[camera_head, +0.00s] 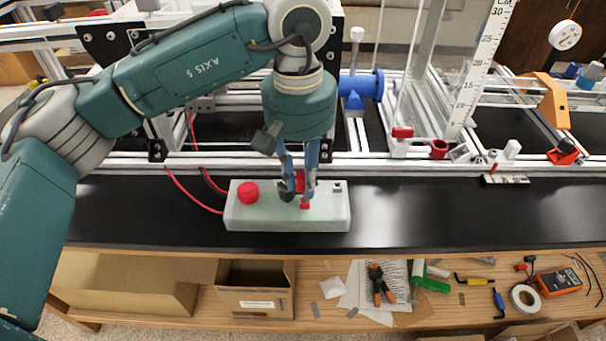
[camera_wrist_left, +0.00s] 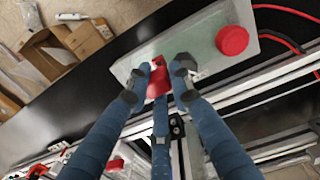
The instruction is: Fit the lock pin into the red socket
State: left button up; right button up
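A pale box with a greenish top (camera_head: 235,214) lies on the black bench, with a round red button (camera_head: 248,192) at its left end. My left gripper (camera_head: 301,192) points down over the right half of the box, its blue fingers around a red part (camera_head: 305,205). In the left wrist view this red part (camera_wrist_left: 158,80) lies between the dark fingertips (camera_wrist_left: 164,72), close to the left one. I cannot tell whether the fingers press on it or whether it is the socket. I cannot make out a separate lock pin. My right gripper is not in view.
Aluminium rails (camera_head: 400,162) run behind the box. A small red hollow cylinder (camera_head: 439,149) and a blue valve-like fitting (camera_head: 361,87) stand at the back. The black bench right of the box is clear. Tools and an open cardboard box (camera_head: 254,300) lie in front, lower down.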

pick_arm(q)
jog(key=o, duration=0.5)
jog(key=shift+c, duration=0.2)
jog(key=shift+r, duration=0.1)
notch_tip(320, 180, up, 12)
jog(key=shift+a, duration=0.15)
